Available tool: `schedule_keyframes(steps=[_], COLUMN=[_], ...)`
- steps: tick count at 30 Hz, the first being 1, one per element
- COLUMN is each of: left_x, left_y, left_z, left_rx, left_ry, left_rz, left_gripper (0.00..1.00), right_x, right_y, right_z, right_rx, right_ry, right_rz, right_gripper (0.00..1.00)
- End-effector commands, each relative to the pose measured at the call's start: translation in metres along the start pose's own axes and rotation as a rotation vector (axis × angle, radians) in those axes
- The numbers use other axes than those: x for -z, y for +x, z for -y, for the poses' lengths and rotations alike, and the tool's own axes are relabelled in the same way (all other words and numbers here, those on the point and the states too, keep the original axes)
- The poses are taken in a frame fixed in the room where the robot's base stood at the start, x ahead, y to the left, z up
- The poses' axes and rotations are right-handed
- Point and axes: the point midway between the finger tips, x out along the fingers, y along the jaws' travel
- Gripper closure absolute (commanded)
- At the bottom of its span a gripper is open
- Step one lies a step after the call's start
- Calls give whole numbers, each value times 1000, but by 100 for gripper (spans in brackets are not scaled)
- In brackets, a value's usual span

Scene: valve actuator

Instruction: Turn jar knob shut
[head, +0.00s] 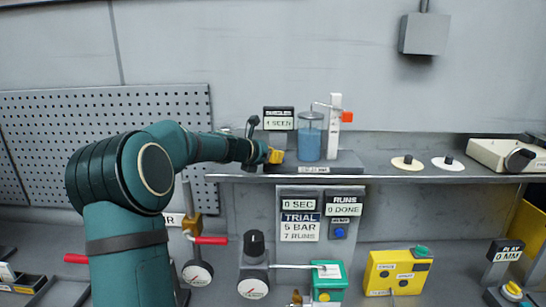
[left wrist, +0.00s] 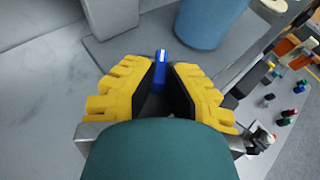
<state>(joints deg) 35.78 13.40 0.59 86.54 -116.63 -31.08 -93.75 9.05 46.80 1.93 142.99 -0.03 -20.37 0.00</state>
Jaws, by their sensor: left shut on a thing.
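The jar (head: 310,142) with blue liquid stands on a grey base on the shelf; its lower part shows at the top of the left wrist view (left wrist: 208,20). My left gripper (head: 274,156) is at the left end of that base, beside the jar. In the left wrist view its yellow-backed fingers (left wrist: 160,84) are shut on the jar knob, whose blue pointer (left wrist: 161,59) sticks out past the fingertips toward the top of the picture. The rest of the knob is hidden between the dark pads. My right gripper is not in view.
A white upright post with an orange tab (head: 347,117) stands right of the jar. A counter sign (head: 279,118) stands behind my gripper. Two round discs with black knobs (head: 408,162) lie farther right on the shelf. Gauges and a yellow box (head: 398,271) are below.

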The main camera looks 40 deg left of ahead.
Motion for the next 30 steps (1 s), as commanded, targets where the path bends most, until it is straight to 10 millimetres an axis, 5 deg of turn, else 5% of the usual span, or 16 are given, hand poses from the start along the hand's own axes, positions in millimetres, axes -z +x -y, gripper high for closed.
schedule_keyframes(steps=[30], left_x=[4], left_y=[7], left_z=[14], left_rx=[-630], left_ry=[-263], left_rz=[-10], left_gripper=[100], right_x=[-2], right_y=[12], right_z=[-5], right_rx=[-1], right_ry=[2], right_rz=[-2], right_gripper=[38])
